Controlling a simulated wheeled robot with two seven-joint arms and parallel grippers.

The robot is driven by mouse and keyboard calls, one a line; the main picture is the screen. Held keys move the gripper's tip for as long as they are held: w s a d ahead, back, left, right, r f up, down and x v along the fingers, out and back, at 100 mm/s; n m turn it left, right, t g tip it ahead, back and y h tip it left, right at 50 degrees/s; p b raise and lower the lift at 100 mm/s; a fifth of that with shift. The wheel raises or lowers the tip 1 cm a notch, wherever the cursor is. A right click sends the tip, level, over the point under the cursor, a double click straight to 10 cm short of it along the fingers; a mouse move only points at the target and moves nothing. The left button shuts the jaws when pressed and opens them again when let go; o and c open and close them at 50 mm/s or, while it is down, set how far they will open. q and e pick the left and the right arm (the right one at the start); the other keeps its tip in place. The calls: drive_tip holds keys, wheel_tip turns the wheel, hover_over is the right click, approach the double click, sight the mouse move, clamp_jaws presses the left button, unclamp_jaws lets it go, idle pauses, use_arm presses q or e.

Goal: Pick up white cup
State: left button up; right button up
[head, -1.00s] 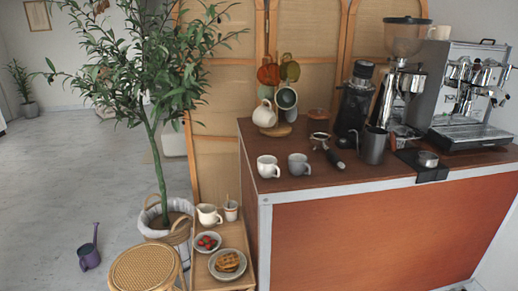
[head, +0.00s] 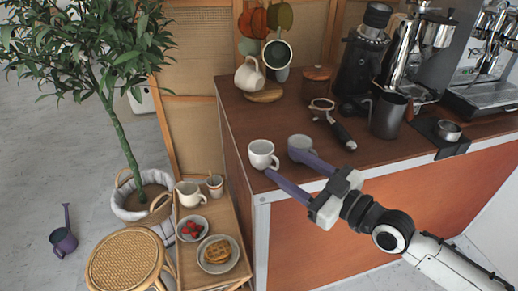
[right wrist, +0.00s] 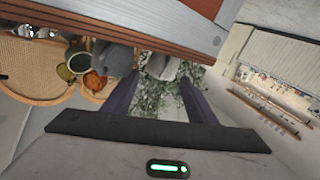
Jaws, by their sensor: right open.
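The white cup (head: 262,154) stands upright on the brown counter (head: 350,165) near its front left corner. In the right wrist view the white cup (right wrist: 162,66) shows beyond and between my fingers. A grey cup (head: 299,143) stands just to its right, partly hidden by a finger; it also shows in the right wrist view (right wrist: 115,60). My right gripper (head: 281,164) is open and empty, its purple fingers pointing at the white cup. One fingertip is close to the cup's lower side, the other in front of the grey cup; contact cannot be told. My left gripper is not in view.
A mug stand (head: 263,92) with hanging mugs, a portafilter (head: 334,123), a metal pitcher (head: 388,115) and a grinder (head: 363,55) stand behind on the counter. A low wooden side table (head: 218,214) holds dishes at the left. A plant stands left of it.

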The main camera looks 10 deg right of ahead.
sight(277, 160)
drive_tip(key=x, duration=0.3)
drive_tip(key=shift+a+r, duration=0.2)
drive_tip(key=shift+a, duration=0.05)
drive_tip(key=shift+x, duration=2.7)
drive_tip(key=c, duration=0.9)
